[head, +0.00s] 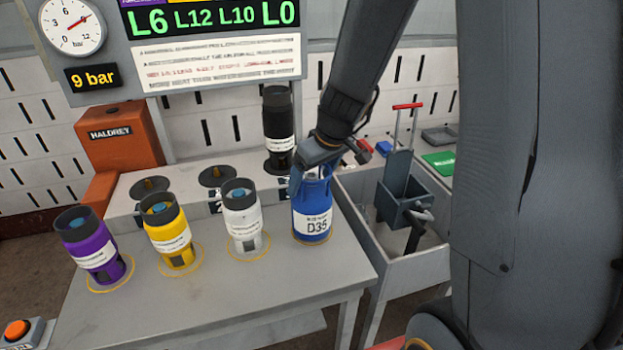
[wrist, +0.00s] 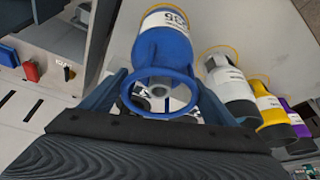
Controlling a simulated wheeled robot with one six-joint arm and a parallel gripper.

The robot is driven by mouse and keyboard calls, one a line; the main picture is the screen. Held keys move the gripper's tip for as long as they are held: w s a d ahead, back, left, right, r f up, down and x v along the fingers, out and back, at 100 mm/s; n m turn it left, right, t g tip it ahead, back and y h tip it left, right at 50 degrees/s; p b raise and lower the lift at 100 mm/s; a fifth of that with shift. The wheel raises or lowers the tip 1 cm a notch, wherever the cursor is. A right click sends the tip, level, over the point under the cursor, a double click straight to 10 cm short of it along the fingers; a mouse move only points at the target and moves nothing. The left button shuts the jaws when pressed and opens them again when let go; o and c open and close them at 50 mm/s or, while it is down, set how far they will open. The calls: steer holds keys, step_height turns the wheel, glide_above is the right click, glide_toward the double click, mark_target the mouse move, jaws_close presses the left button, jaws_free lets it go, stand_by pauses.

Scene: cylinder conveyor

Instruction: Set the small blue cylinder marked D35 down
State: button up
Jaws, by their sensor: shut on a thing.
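The blue cylinder (head: 312,222) with a white D35 label stands upright at the right end of the grey table (head: 230,300), in the row's last place. A bit of yellow ring shows at its foot. My gripper (head: 313,165) is above it and shut on its top. In the wrist view the blue cylinder (wrist: 163,55) sits between my two fingers (wrist: 165,95), its open blue rim toward the camera. Its base appears to be on or very close to the table; I cannot tell whether it bears fully.
A white cylinder (head: 242,218), a yellow one (head: 168,232) and a purple one (head: 92,245) stand to the left on yellow rings. A black cylinder (head: 279,130) stands behind on a raised ledge. A grey bin (head: 400,262) holding a dark caddy (head: 402,205) is to the right.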

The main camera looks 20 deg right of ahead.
steer(key=shift+w+f, duration=0.1)
steer(key=o, duration=1.6)
steer(key=shift+o, duration=0.2)
steer(key=b+v, duration=0.1)
steer(key=v, duration=1.1)
steer(key=shift+f, duration=0.1)
steer(key=s+a+f+m+g+h, duration=0.1)
steer(key=s+f+m, duration=0.3)
steer(key=s+f, duration=0.6)
steer(key=s+g, duration=0.1)
steer(key=s, duration=0.2)
steer(key=shift+s+a+f+m+g+h, duration=0.25)
steer(key=shift+a+f+m+g+h, duration=0.05)
steer(key=shift+f+g, duration=0.1)
